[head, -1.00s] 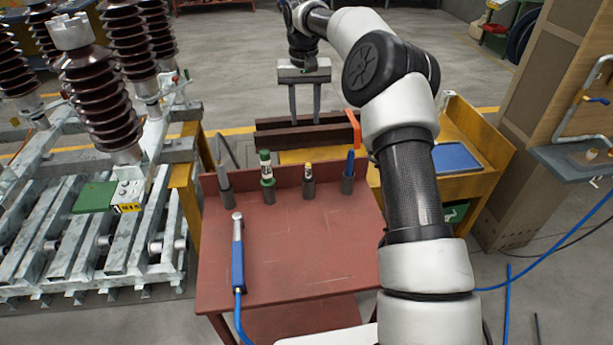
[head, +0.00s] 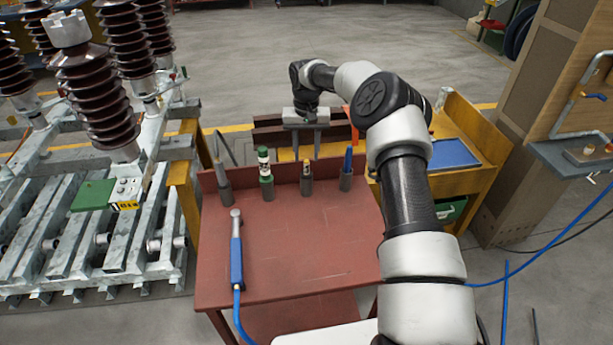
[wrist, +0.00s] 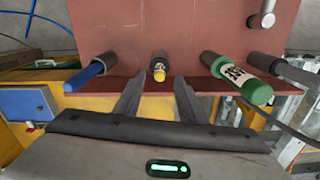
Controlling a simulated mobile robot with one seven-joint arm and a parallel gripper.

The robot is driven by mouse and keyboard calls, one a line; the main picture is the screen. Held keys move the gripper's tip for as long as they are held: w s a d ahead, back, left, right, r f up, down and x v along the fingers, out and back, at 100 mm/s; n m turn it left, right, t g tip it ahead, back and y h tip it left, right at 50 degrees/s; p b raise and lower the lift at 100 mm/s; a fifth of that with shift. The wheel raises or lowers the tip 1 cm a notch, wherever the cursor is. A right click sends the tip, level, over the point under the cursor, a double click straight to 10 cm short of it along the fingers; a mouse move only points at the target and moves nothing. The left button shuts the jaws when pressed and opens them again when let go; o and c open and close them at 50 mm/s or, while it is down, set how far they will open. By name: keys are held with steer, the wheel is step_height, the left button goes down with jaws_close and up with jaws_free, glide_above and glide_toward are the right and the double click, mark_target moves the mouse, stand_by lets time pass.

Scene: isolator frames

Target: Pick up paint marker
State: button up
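Upright holders stand along the back of the red cart top (head: 290,250). One holds a slim yellow-tipped item (head: 307,167), one a thicker green-and-white marker (head: 264,163), and one a blue pen-like item (head: 348,160). I cannot tell for sure which is the paint marker. My gripper (head: 306,157) is open and empty, just behind the yellow-tipped item. In the wrist view the yellow tip (wrist: 159,74) shows between my fingertips (wrist: 160,80), apart from both. The green-and-white marker (wrist: 243,82) is to the right there, the blue item (wrist: 85,77) to the left.
A grey pointed tool (head: 220,158) stands at the cart's back left. A blue-handled tool (head: 237,258) with a hose lies on the cart's left. A yellow bench (head: 480,180) is at the right, insulators (head: 95,90) at the left. The cart's front middle is clear.

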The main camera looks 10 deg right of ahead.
mark_target(307, 161)
step_height(307, 161, down, 5)
steer(key=shift+r+p, duration=0.1)
steer(key=shift+p, duration=0.2)
jaws_close()
